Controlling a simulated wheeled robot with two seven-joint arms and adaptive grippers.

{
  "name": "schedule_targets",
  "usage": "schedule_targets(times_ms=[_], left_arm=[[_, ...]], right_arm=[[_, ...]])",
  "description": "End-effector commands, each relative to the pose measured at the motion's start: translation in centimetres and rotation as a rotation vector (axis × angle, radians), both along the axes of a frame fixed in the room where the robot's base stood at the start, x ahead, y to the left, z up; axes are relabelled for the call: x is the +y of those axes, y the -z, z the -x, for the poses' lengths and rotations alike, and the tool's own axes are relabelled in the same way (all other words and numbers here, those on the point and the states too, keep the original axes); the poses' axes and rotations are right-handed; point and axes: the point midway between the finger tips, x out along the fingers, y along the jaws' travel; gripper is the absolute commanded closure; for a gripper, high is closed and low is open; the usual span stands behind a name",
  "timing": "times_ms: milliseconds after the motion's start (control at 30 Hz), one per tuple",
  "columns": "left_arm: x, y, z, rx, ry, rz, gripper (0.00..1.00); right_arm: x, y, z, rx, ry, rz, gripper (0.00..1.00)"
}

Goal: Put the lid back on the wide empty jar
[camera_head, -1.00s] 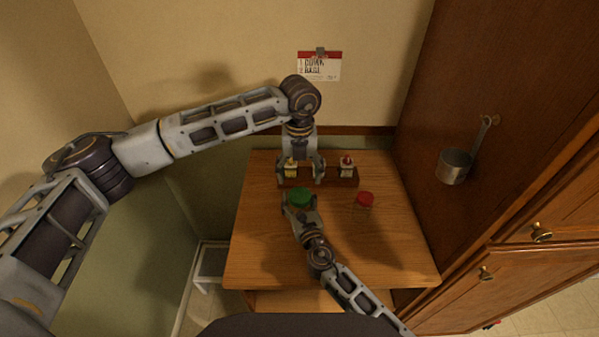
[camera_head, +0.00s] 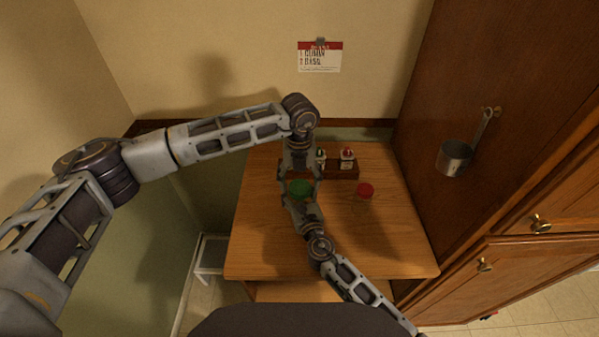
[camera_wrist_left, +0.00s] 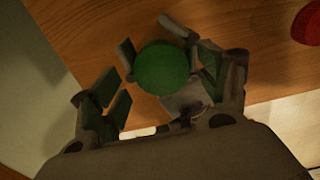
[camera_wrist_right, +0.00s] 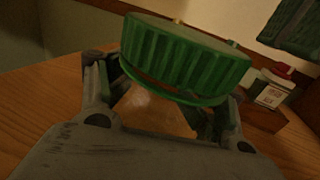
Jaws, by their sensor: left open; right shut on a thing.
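A green ribbed lid (camera_head: 300,188) is near the left middle of the table. The right wrist view shows the lid (camera_wrist_right: 185,55) on top of a clear, empty-looking jar (camera_wrist_right: 155,108); whether it is fully seated I cannot tell. My right gripper (camera_head: 298,203) is shut on the jar, below the lid. My left gripper (camera_head: 299,177) is open above, pointing down, its fingers apart on either side of the lid (camera_wrist_left: 162,69) in the left wrist view. Most of the jar is hidden by the lid and grippers.
A wooden rack (camera_head: 345,173) with small bottles (camera_head: 347,157) is at the back. A metal cup (camera_head: 455,157) hangs on the cabinet at right. The table's front right is clear.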

Motion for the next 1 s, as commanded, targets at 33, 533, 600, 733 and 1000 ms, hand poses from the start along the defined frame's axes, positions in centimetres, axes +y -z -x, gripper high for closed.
schedule_targets(times_ms=[33,533,600,733,1000], left_arm=[[0.0,0.5,0.1,0.002,0.000,-0.001,0.24],[0.0,1.7,0.0,0.000,0.000,-0.001,0.24],[0.0,1.7,0.0,0.000,0.000,-0.001,0.28],[0.0,1.7,0.0,0.000,0.000,-0.001,0.44],[0.0,1.7,0.0,0.000,0.000,-0.001,0.71]], right_arm=[[0.0,0.0,0.0,0.001,0.000,0.000,1.00],[0.0,0.0,0.0,0.001,0.000,0.000,1.00],[0.0,0.0,0.0,0.001,0.000,0.000,1.00],[0.0,0.0,0.0,0.001,0.000,0.000,1.00],[0.0,0.0,0.0,0.001,0.000,0.000,1.00]])
